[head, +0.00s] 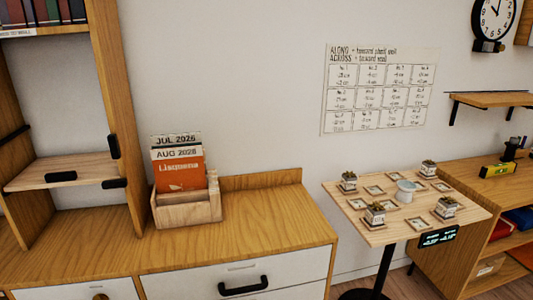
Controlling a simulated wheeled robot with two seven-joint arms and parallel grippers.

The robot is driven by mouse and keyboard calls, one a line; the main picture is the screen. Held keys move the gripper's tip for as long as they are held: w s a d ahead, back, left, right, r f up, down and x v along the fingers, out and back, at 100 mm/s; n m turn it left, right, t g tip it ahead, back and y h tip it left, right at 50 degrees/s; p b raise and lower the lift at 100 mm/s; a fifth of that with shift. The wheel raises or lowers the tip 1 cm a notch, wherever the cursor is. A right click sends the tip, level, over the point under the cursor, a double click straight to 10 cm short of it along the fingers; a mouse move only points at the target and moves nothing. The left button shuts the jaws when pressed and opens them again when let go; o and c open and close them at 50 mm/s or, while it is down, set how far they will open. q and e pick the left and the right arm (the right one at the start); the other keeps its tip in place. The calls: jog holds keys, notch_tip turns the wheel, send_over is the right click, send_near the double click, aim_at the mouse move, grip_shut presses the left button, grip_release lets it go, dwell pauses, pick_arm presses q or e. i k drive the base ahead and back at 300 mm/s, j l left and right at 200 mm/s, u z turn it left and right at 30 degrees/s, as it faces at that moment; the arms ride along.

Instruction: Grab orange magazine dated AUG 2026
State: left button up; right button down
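An orange magazine (181,175) with a white strip reading AUG 2026 at its top stands in a small wooden holder (190,211). The holder sits on a wooden cabinet top. Another magazine behind it shows only a top strip (175,139) reading JUL 2026. The orange magazine is in front, and its lower part is hidden by the holder's front wall. Neither of my grippers shows in the head view.
A wooden shelf unit (103,75) stands just left of the holder. The cabinet top (267,221) is clear to the holder's right. A small table (354,221) with several potted plants stands at right, with a wall chart (379,90) behind.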

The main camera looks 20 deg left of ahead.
aim_at(177, 169)
jog(key=i+u, duration=0.1)
jog(key=u, duration=0.7)
jog(key=i+l+u, duration=0.25)
jog(key=l+u, duration=0.3)
jog(key=i+l+u, duration=0.1)
jog(key=l+u, duration=0.15)
jog(key=l, duration=0.2)
jog(key=i+l, duration=0.1)
jog(key=l, duration=0.3)
jog(key=l+u, duration=0.1)
jog(key=l, duration=0.25)
jog(key=i+l, duration=0.15)
jog(key=l, duration=0.25)
